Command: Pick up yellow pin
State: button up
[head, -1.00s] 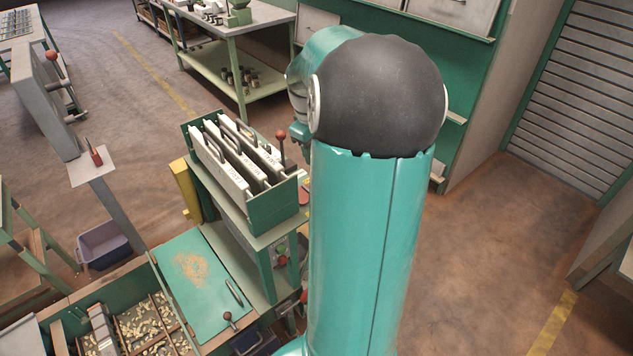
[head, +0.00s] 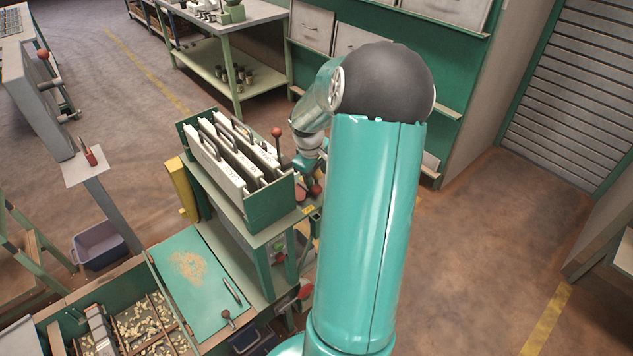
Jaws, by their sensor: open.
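I cannot make out a yellow pin in the head view. My teal arm rises on the right, and its wrist (head: 309,150) reaches down beside the bench that carries a green box of white panels (head: 268,206). My gripper fingers are not visible; the arm hides part of the bench top there. A small yellow patch (head: 308,211) shows on the bench edge below the wrist, too small to identify. A larger yellow part (head: 184,190) hangs on the bench's left side.
Red-knobbed levers (head: 277,133) stand by the box and near my wrist. A green sloped lid (head: 195,275) and bins of small nuts (head: 145,322) lie in front. A blue bin (head: 99,245) is at left.

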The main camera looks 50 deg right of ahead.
jog(key=c, duration=1)
jog(key=shift+c, duration=0.2)
